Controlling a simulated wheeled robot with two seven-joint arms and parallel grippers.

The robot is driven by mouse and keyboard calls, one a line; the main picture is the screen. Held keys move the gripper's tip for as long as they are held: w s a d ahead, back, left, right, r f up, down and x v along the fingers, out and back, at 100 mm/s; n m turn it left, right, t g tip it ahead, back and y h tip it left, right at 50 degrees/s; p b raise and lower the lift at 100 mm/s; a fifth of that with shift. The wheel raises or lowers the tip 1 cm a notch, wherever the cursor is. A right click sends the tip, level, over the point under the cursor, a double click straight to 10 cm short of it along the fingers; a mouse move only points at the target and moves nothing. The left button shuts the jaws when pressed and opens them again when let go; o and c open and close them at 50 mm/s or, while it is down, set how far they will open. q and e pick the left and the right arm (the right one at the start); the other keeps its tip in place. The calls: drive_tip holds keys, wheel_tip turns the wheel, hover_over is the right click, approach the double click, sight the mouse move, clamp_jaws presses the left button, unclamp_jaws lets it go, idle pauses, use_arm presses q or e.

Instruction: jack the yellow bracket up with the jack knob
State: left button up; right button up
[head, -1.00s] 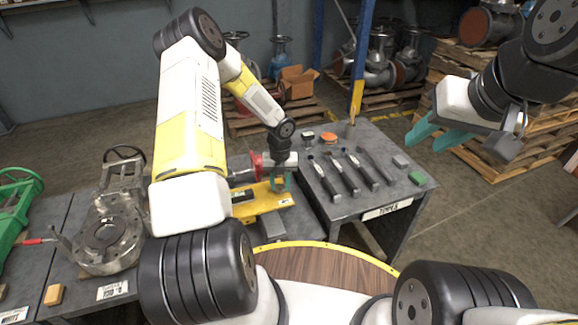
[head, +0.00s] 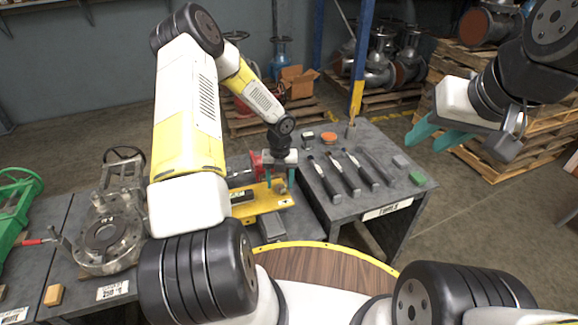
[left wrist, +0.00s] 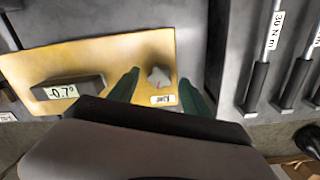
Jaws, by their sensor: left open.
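The yellow bracket (head: 265,205) lies on the grey bench, left of the tool table. It also shows in the left wrist view (left wrist: 115,58). The jack knob (left wrist: 159,78), small, grey and lobed, stands near the bracket's right end, with a small label beside it. A dark digital level (left wrist: 70,88) on the bracket reads -0.7°. My left gripper (head: 279,182) is open over the knob; its teal fingers stand on either side, with gaps visible in the left wrist view (left wrist: 160,92). My right gripper (head: 436,137) is open and empty, in the air at right.
The tool table (head: 340,208) holds several dark-handled wrenches (head: 350,172), an orange disc (head: 328,138) and a green block (head: 417,178). A red part (head: 257,162) stands just behind the bracket. A metal valve body (head: 105,235) stands at left on the bench.

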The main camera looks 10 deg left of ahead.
sight(281, 187)
use_arm(q)
wheel_tip(281, 187, up, 7)
drive_tip(key=shift+f, duration=0.2)
drive_tip(key=shift+d, duration=0.1)
